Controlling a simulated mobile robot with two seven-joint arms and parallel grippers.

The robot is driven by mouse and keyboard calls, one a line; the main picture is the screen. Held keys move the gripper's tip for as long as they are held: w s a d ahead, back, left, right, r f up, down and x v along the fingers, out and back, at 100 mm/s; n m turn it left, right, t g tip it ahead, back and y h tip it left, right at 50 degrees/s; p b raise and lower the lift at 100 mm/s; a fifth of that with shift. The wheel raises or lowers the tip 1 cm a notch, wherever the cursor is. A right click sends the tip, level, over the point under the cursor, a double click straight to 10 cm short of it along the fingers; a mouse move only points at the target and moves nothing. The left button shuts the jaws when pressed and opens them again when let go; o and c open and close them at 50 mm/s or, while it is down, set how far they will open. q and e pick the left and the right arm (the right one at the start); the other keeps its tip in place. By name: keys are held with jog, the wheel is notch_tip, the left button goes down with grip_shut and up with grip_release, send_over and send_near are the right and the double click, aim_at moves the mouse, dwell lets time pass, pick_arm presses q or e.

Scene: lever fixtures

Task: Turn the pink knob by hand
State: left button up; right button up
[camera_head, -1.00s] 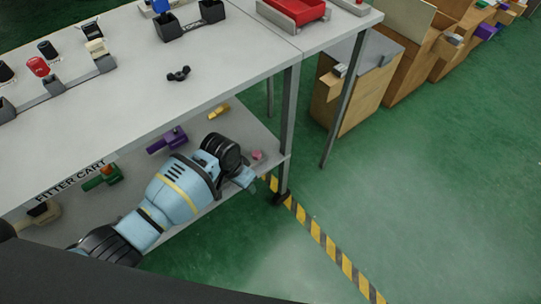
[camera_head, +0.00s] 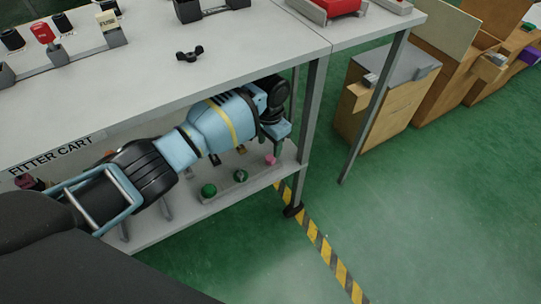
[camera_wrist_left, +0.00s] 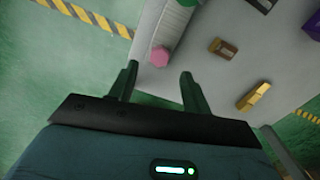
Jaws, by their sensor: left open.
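The pink knob (camera_head: 270,159) is small and sits near the right end of the cart's lower shelf. In the left wrist view the pink knob (camera_wrist_left: 159,57) looks six-sided and lies just beyond the fingertips, between their lines, at the end of a pale ribbed part. My left gripper (camera_head: 279,136) reaches in under the upper shelf, near the knob. In the left wrist view my left gripper (camera_wrist_left: 159,76) is open, its two dark fingers apart and empty. Contact with the knob is not visible. My right gripper is not in view.
The upper shelf (camera_head: 240,62) lies over my left arm. A cart leg (camera_head: 311,130) stands right of the knob. A green knob (camera_head: 208,190) sits on the lower shelf to the left. A brass-coloured piece (camera_wrist_left: 253,96) lies right of my fingers in the wrist view.

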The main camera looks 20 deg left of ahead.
aim_at(269, 158)
pick_arm(q)
notch_tip(269, 158, down, 5)
jog(key=shift+r+b, duration=0.2)
jog(key=shift+b, duration=0.6)
jog(key=shift+f+b, duration=0.3)
jog(key=shift+f, duration=0.45)
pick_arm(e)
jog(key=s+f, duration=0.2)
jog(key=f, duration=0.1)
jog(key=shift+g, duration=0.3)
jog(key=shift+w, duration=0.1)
pick_arm(q)
jog(key=c, duration=0.9)
jog(key=shift+c, duration=0.5)
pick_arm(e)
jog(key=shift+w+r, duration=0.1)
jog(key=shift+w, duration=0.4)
